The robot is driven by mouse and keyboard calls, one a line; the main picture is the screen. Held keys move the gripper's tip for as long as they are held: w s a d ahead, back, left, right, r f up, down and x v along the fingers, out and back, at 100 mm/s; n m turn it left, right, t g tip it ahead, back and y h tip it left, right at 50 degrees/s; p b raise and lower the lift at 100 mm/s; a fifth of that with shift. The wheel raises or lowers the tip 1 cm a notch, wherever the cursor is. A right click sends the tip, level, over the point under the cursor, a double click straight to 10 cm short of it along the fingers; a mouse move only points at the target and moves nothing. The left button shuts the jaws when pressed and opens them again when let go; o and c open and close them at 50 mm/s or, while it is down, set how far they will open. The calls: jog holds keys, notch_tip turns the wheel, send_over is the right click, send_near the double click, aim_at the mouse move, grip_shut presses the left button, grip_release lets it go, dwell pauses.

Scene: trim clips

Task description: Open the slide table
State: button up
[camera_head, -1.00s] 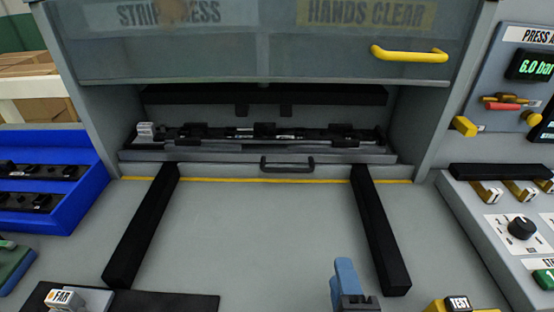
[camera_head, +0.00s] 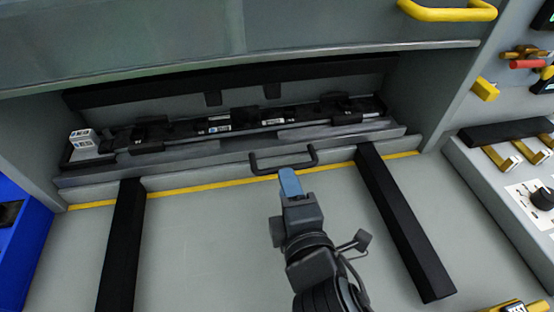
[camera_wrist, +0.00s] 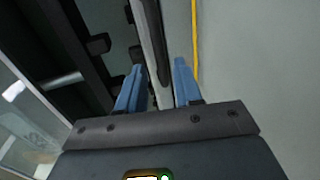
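The slide table (camera_head: 228,158) sits inside the press opening, a grey slab with a black fixture on top. Its black bar handle (camera_head: 283,168) sticks out from the front edge. My gripper (camera_head: 290,182) is at the handle's near side, its blue fingertip overlapping the handle's lower edge in the head view. In the wrist view my gripper (camera_wrist: 160,82) has its two blue fingers apart, with the grey front edge of the slide table (camera_wrist: 148,40) showing between and beyond them. I cannot tell whether the fingers touch the handle.
Two black rails (camera_head: 122,245) and (camera_head: 405,225) run forward over the clear grey bench. A yellow line (camera_head: 215,187) marks the opening's front. The raised guard with a yellow handle (camera_head: 447,12) is above. A blue tray (camera_head: 22,250) is left, a control box (camera_head: 500,190) right.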

aim_at(282, 166)
jog(key=x, duration=0.6)
jog(key=shift+p, duration=0.35)
grip_shut()
